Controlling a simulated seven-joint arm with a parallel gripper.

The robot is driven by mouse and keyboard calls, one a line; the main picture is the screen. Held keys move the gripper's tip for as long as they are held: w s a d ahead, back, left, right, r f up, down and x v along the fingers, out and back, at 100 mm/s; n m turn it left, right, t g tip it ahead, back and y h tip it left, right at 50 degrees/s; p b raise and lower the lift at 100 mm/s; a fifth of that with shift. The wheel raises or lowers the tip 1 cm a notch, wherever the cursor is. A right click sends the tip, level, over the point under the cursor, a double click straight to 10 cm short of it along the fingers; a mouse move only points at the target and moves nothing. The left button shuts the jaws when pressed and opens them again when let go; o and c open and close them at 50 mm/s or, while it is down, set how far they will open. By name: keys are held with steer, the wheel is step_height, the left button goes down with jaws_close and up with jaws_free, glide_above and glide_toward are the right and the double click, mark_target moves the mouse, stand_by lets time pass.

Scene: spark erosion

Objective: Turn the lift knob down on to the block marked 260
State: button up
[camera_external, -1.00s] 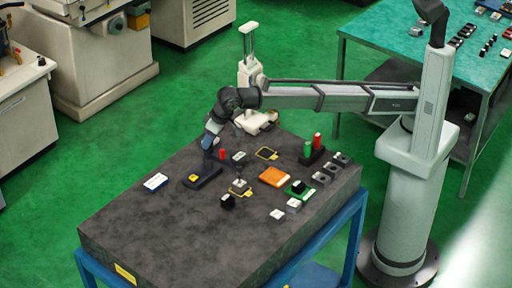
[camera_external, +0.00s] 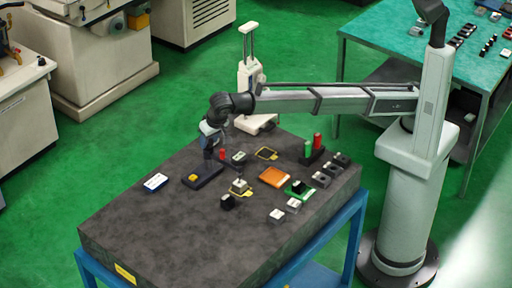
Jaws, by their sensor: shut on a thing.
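My gripper (camera_external: 208,157) points down over the far end of a dark long base (camera_external: 203,177) that carries a yellow piece (camera_external: 193,177). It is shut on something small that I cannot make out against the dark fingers. I cannot tell which part is the lift knob. Two small pale blocks (camera_external: 277,216) (camera_external: 294,205) with marked tops sit near the front right. Another pale-topped piece (camera_external: 239,157) lies right of my gripper. The markings are too small to read, so I cannot tell which block is 260.
A small fixture (camera_external: 239,186) and a black knob-like piece (camera_external: 227,202) stand mid-table. An orange pad (camera_external: 274,177) lies to the right. The front left of the dark table (camera_external: 150,225) is clear.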

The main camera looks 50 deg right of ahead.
steer(key=o, duration=1.1)
steer(key=shift+r, duration=0.1)
steer(key=v, duration=1.3)
steer(key=shift+r, duration=0.35)
